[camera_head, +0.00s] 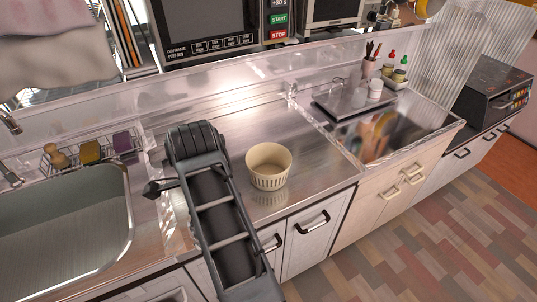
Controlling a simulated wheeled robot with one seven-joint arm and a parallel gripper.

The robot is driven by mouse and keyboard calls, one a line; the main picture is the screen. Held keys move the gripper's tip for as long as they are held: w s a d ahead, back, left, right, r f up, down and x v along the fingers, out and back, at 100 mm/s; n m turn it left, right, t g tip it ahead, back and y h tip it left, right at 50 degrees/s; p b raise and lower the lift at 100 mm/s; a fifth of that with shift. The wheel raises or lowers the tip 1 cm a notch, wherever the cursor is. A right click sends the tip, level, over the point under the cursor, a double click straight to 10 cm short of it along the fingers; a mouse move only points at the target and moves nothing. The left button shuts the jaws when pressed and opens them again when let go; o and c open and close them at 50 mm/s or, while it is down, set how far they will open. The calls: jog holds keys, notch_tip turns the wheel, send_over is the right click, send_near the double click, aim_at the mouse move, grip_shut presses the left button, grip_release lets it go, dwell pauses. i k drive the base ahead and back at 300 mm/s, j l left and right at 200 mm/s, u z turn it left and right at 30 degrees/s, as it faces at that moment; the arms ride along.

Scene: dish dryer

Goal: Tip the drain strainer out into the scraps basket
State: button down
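A cream, round basket with slotted sides (270,171) stands upright on the steel counter, just right of my arm; it looks like the scraps basket. I see only a little of its inside and cannot tell whether anything lies in it. My dark arm reaches up over the counter from the bottom of the picture. A small dark part that may be my gripper (160,187) sticks out to the left from behind the arm, near the sink's right edge. Its fingers are not clear, so its opening and any hold are hidden. I cannot make out the drain strainer.
The steel sink (65,235) is at the left, with a wire rack (92,158) of sponges and a brush behind it. A microwave (215,30) is at the back. Bottles and a utensil holder (369,68) stand at the back right. The counter around the basket is clear.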

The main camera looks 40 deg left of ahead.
aim_at(268, 164)
jog(key=i+j, duration=0.7)
jog(key=j, duration=0.25)
